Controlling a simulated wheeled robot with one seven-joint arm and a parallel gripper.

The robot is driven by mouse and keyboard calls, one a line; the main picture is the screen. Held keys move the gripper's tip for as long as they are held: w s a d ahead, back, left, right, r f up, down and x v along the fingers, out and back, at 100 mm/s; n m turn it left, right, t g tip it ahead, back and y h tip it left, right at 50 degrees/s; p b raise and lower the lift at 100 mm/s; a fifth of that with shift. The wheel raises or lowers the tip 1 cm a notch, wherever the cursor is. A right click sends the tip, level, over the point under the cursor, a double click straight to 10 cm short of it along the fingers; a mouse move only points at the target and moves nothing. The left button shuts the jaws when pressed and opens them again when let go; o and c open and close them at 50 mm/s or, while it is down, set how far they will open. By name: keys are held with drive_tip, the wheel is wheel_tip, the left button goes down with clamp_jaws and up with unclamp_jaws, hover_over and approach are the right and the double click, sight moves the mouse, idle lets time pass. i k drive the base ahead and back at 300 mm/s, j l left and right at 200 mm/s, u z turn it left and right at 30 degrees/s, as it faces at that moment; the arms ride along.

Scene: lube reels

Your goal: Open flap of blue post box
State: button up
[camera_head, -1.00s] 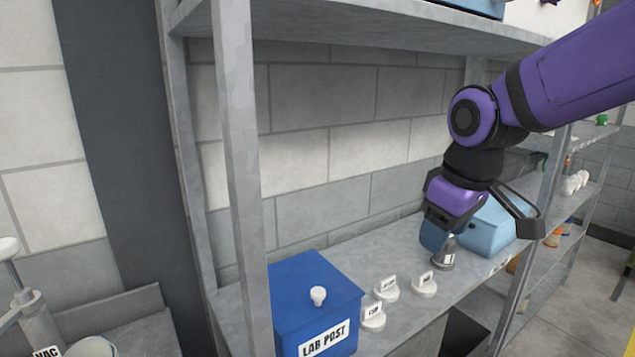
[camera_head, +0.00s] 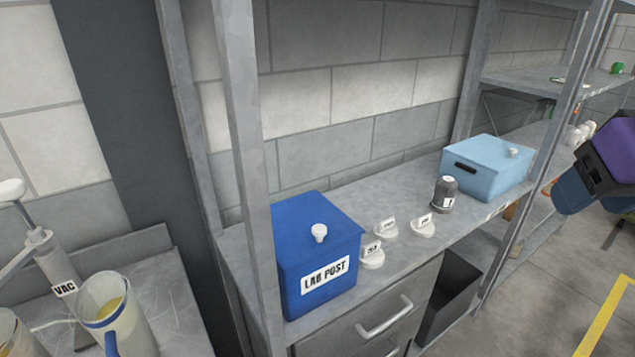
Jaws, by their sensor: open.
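The blue post box (camera_head: 291,273) stands on the grey metal shelf, upright, with a white label reading LAB POST on its front. Its flat blue top flap (camera_head: 300,223) looks closed and carries a white knob (camera_head: 319,232). My gripper (camera_head: 572,194) is at the right edge of the view, out in front of the shelf and far to the right of the box. Its blue fingertip part points down and left, and it appears empty. Part of it is cut off by the picture edge.
White labelled stamps (camera_head: 386,230) stand right of the post box. Beyond them are a dark grey bottle (camera_head: 445,194) and a light blue lidded box (camera_head: 487,167). A shelf upright (camera_head: 245,150) rises close to the post box's left side. A drawer handle (camera_head: 385,317) juts out below.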

sight(307, 225)
drive_tip(key=l+u, duration=0.1)
drive_tip(key=u, duration=0.65)
drive_tip(key=i, duration=0.05)
